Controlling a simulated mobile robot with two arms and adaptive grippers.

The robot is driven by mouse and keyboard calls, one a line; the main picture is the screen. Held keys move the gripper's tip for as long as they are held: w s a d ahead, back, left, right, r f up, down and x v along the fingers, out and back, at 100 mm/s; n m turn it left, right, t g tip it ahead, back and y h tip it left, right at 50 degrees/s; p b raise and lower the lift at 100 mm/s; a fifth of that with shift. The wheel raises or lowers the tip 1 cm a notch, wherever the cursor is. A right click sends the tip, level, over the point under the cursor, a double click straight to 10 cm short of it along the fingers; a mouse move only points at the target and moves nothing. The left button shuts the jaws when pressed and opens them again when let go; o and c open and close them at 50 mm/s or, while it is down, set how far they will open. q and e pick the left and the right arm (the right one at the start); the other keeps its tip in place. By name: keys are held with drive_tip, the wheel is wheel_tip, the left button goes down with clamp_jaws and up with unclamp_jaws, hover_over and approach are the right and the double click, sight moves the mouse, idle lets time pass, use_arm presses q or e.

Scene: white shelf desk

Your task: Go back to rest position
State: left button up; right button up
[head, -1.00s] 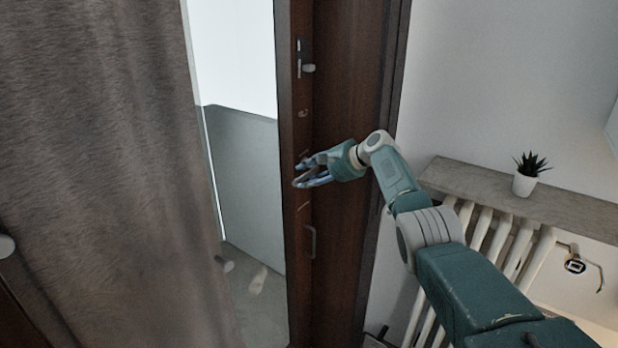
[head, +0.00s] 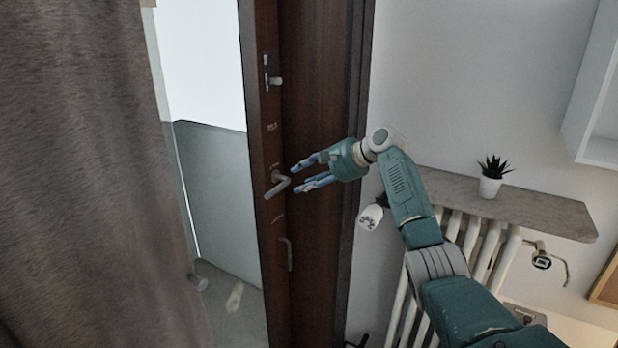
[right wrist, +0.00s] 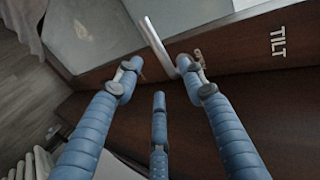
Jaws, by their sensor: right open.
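My right gripper (head: 308,173) is in the middle of the head view, with its blue fingers spread and empty. It is in front of the dark brown wooden door frame (head: 318,100). A metal lever handle (head: 278,185) is just left of its fingertips, and a small gap seems to separate them. In the right wrist view the open fingers (right wrist: 160,85) point toward the metal handle (right wrist: 158,45), which lies beyond them, and nothing is between them. My left gripper is not in view.
A grey-brown curtain (head: 80,180) hangs on the left. A radiator (head: 470,245) stands at right under a shelf (head: 540,205) with a potted plant (head: 491,178). A white wall cabinet (head: 598,100) is at upper right. A white knob-like item (head: 370,216) shows below my right wrist.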

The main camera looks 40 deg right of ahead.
drive_tip(key=shift+s+d+r, duration=0.2)
drive_tip(key=shift+s+r, duration=0.2)
drive_tip(key=shift+s, duration=0.15)
drive_tip(key=shift+f, duration=0.15)
